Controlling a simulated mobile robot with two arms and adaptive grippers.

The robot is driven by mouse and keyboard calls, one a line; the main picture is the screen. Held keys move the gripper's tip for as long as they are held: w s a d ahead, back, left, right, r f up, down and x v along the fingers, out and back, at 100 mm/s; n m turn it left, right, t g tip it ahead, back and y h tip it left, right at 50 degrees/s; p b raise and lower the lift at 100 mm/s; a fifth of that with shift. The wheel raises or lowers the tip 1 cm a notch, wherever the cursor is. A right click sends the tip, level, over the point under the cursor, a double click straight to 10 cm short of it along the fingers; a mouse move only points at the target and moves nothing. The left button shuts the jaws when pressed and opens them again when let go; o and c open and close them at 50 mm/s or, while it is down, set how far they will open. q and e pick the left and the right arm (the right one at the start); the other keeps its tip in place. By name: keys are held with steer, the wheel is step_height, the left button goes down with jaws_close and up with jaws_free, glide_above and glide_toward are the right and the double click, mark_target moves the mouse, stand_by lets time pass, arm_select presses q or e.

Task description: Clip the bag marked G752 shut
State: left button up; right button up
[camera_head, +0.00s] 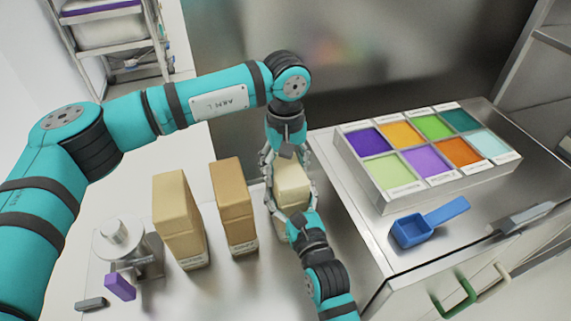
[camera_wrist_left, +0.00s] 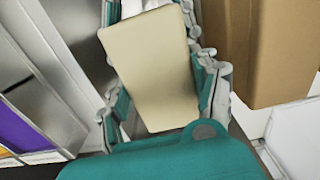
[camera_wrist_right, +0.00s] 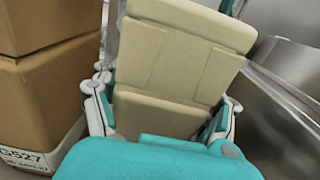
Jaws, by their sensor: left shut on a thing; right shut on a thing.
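A cream bag (camera_head: 292,183) stands between my two grippers in the head view. It also shows in the left wrist view (camera_wrist_left: 152,65) and in the right wrist view (camera_wrist_right: 175,65), where its upper part looks folded over. My left gripper (camera_head: 289,168) reaches it from the far side and is shut on it. My right gripper (camera_head: 293,203) reaches it from the near side and is also shut on it. I cannot read the cream bag's label. A dark grey bar, perhaps a clip (camera_head: 91,304), lies at the lower left. No clip shows on the cream bag.
A brown bag (camera_head: 236,208), labelled G527 in the right wrist view (camera_wrist_right: 45,90), and a tan bag (camera_head: 178,220) stand left. A grey device (camera_head: 113,240) with a purple piece (camera_head: 120,287) is farther left. At right are a colour-sectioned tray (camera_head: 378,192) and a blue scoop (camera_head: 415,230).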

arm_select(q)
steer(key=o, duration=1.3)
steer(key=shift+f, duration=0.1)
step_height(320, 180, up, 12)
steer(key=shift+r, duration=0.1)
arm_select(e)
steer(key=o, duration=1.8)
